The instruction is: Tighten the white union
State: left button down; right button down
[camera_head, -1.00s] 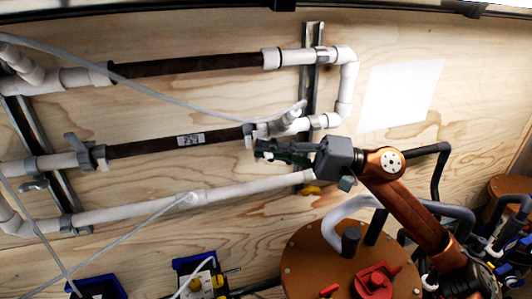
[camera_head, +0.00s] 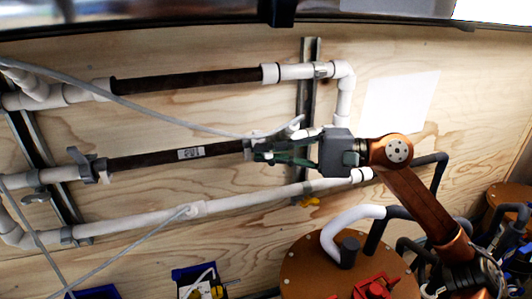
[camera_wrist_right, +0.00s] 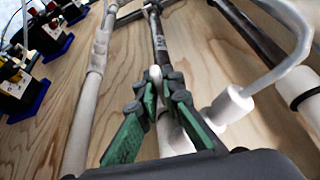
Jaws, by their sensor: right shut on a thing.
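The white union (camera_head: 249,146) is at the right end of the middle dark pipe (camera_head: 170,155) in the head view, partly hidden by my right gripper. My right gripper (camera_head: 260,152) reaches it from the right, roughly in line with that pipe. In the right wrist view, the green fingers of my right gripper (camera_wrist_right: 162,85) are shut on the white union (camera_wrist_right: 156,73), and a white part of it shows between the fingertips. The rest of the union is hidden behind the fingers. My left gripper is not in view.
An upper dark pipe (camera_head: 190,80) and a lower white pipe (camera_head: 250,197) run alongside on the wooden panel. A thin grey hose (camera_head: 170,108) crosses to a white fitting just above my gripper. A brown round lid (camera_head: 300,265) is below right.

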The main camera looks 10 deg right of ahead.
jog(key=c, duration=2.1)
grip_release()
jog(key=v, duration=1.2)
jog(key=shift+f, duration=0.1)
